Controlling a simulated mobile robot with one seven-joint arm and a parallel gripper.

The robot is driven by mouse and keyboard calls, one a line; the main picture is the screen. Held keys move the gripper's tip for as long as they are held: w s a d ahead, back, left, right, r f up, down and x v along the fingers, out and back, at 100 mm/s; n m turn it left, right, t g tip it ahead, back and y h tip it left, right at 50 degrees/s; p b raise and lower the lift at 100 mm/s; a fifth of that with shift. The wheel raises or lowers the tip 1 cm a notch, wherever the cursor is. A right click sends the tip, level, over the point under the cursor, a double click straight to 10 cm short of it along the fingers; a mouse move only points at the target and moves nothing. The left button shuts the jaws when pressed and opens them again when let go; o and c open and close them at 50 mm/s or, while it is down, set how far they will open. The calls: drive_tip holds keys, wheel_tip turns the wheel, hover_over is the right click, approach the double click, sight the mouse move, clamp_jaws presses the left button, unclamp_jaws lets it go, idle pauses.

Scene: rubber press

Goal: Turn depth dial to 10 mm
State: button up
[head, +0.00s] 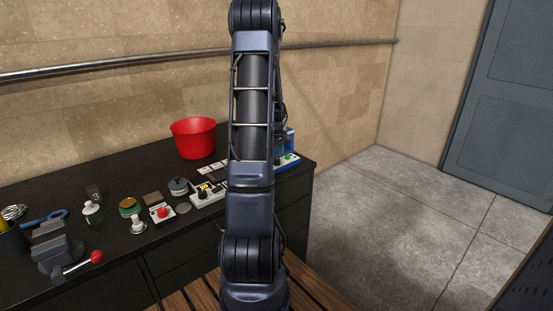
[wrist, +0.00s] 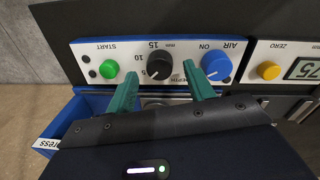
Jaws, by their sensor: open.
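The depth dial (wrist: 160,69) is a black round knob on a white panel (wrist: 228,50), seen upside down in the wrist view. Marks 5, 10 and 15 mm are printed along its left side; its pointer is too small to read surely. My gripper (wrist: 163,90) is open, its two teal fingers pointing at the panel. One fingertip is left of the dial and the other right of it, with gaps on both sides. I cannot tell how far the tips are from the panel. In the head view my arm hides the gripper and the dial.
The green START button (wrist: 108,69) and blue AIR knob (wrist: 215,65) flank the dial, the AIR knob close to the right finger. A yellow ZERO button (wrist: 269,70) is farther right. A red bucket (head: 194,138) and several small items stand on the black bench (head: 110,180).

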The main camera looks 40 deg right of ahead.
drive_tip(key=shift+f, duration=0.75)
drive_tip(key=c, duration=1)
drive_tip(key=m, duration=0.5)
drive_tip(key=shift+m, duration=0.4)
drive_tip(key=m, duration=0.5)
drive_tip(key=shift+w+d+m+g, duration=0.1)
drive_tip(key=shift+d+m+g, duration=0.05)
drive_tip(key=shift+m+g, duration=0.2)
drive_tip(key=shift+m, duration=0.25)
